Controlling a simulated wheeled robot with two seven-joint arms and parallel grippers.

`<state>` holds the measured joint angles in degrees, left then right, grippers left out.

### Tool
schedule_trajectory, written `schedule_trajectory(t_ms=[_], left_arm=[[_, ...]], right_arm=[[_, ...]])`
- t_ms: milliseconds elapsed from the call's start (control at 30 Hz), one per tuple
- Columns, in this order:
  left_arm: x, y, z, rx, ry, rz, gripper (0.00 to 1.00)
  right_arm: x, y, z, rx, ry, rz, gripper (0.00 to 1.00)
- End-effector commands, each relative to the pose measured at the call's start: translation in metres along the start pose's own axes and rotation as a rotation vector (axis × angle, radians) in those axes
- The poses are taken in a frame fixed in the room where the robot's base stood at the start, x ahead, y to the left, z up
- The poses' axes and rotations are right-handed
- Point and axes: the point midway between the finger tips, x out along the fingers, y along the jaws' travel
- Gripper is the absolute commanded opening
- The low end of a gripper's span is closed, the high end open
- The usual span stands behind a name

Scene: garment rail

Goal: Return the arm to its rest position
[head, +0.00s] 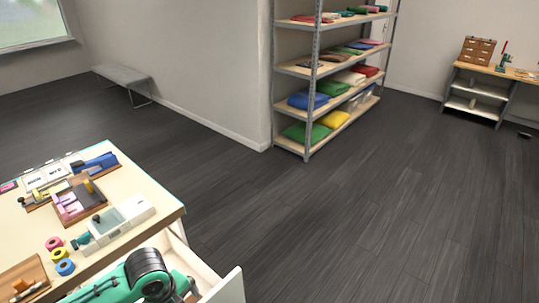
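A green and black arm link (150,275), which looks like mine, shows at the bottom edge, left of centre. It is over or in front of the open white drawer (228,287) of the table. I cannot tell which arm it belongs to. No gripper fingertips can be made out, so neither gripper is clearly in view.
The table (165,212) at lower left holds a white device (120,222), coloured tape rolls (62,258), a wooden tray (80,200) and a blue tool (95,164). A shelf rack (310,110) with folded garments stands behind.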

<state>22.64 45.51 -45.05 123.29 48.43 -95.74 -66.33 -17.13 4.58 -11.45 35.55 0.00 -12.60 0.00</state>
Motion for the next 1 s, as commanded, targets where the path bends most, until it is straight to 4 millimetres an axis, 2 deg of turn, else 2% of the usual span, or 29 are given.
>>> schedule_trajectory(t_ms=[267,500,733,1000], left_arm=[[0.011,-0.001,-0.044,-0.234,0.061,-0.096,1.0],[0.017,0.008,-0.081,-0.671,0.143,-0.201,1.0],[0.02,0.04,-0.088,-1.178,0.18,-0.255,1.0],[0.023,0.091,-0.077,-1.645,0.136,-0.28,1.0]], right_arm=[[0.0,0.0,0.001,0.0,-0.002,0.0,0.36],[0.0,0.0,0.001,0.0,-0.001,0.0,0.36],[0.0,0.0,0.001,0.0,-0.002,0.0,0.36],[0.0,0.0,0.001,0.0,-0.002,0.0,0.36]])
